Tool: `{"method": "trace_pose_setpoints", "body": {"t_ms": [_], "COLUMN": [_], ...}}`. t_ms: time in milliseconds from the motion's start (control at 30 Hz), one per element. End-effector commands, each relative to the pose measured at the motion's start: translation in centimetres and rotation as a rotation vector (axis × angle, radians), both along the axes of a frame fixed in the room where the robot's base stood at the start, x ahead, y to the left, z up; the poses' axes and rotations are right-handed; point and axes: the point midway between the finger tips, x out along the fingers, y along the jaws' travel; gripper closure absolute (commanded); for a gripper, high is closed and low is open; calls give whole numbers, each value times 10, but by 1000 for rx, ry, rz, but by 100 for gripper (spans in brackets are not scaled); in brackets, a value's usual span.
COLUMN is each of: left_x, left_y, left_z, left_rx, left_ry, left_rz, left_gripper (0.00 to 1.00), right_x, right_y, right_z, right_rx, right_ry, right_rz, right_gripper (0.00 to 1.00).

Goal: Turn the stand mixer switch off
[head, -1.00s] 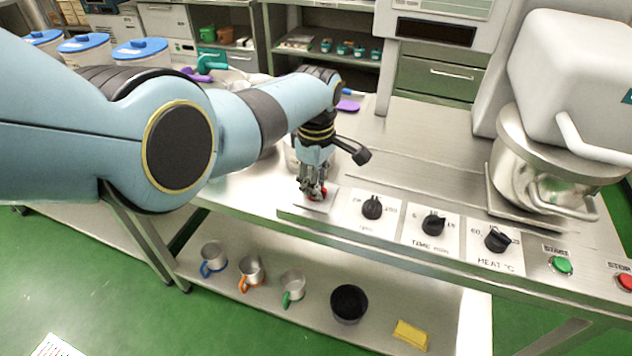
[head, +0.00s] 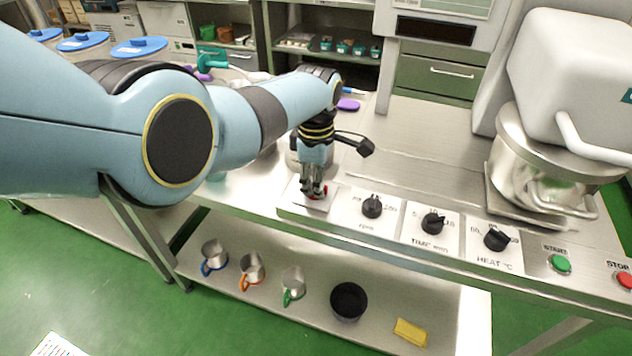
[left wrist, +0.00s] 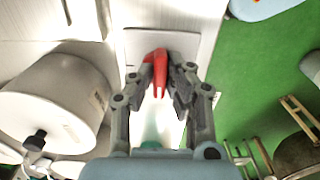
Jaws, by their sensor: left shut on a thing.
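The red switch (left wrist: 159,70) sits on a pale plate at the left end of the control strip (head: 290,209). My left gripper (head: 314,192) reaches down onto it from above and is shut on it. In the left wrist view the two fingers (left wrist: 163,88) hold the red lever between them. My right gripper is not in view.
Several black knobs, such as the heat knob (head: 496,239), line the strip right of the switch. A green start button (head: 561,264) and a red stop button (head: 625,280) follow. Cups and a yellow sponge (head: 411,333) lie on the lower shelf. The bench behind the strip is mostly clear.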

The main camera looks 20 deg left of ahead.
Motion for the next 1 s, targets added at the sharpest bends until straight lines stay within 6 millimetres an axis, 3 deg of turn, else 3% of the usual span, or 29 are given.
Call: {"method": "trace_pose_setpoints", "body": {"t_ms": [33,200,567,767,1000], "left_x": [1,1,1,1,2], "left_y": [1,0,0,0,0], "left_z": [1,1,5,31,86], "left_rx": [1,0,0,-1,0], "left_ry": [-3,-2,-2,-5,-6], "left_rz": [2,1,0,1,1], "left_gripper": [84,64,64,64,64], "right_x": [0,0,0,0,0], "right_y": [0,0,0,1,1], "right_z": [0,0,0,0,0], "right_rx": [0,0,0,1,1], "right_ry": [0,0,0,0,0], "right_rz": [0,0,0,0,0], "right_gripper": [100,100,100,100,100]}}
